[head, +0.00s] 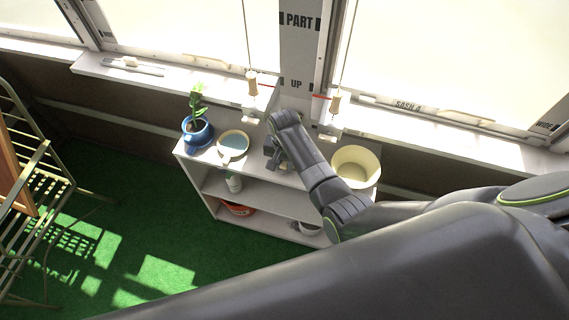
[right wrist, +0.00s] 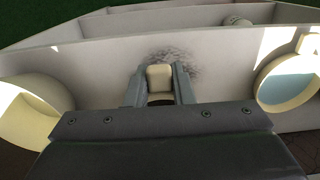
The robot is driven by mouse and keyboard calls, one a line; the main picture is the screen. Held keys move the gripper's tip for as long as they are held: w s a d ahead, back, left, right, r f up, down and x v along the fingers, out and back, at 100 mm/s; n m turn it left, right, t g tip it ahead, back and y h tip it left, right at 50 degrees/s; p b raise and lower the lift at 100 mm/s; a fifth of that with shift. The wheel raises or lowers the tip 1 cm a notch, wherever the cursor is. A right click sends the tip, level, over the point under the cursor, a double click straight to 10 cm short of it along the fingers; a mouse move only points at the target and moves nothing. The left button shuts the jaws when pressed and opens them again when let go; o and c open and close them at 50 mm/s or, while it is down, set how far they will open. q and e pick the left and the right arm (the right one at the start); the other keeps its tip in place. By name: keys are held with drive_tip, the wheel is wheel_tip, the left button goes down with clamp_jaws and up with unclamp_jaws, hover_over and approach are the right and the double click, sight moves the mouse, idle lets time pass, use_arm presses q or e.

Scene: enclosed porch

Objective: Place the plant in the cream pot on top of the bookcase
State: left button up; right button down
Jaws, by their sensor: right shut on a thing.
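A green plant (head: 197,101) stands upright in a round blue pot (head: 198,134) at the left end of the bookcase top (head: 184,151). The wide cream pot (head: 356,166) stands at the right end of the top, and no plant shows in it. It also shows at the left of the right wrist view (right wrist: 30,98). My right gripper (head: 274,160) is over the middle of the top, between the pots. In the right wrist view, the gripper (right wrist: 160,85) is shut on a small cream block-like thing (right wrist: 160,77). What this is, I cannot tell. My left gripper is out of view.
A cream-rimmed bowl (head: 233,143) with a pale blue inside stands beside the blue pot. Dark specks (right wrist: 175,62) mark the surface near my gripper. Lower shelves hold a red-orange container (head: 237,209). A metal rack (head: 30,190) stands left; windows rise behind.

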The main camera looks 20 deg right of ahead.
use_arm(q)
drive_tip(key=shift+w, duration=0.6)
use_arm(e)
drive_tip(key=shift+f, duration=0.35)
drive_tip(key=shift+f, duration=0.1)
drive_tip(key=c, duration=1.3)
unclamp_jaws()
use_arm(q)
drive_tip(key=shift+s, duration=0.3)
use_arm(e)
drive_tip(key=shift+o, duration=0.2)
drive_tip(key=shift+r, duration=0.45)
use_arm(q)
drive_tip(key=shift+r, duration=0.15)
use_arm(e)
wheel_tip(320, 180, up, 11)
drive_tip(key=shift+r, duration=0.15)
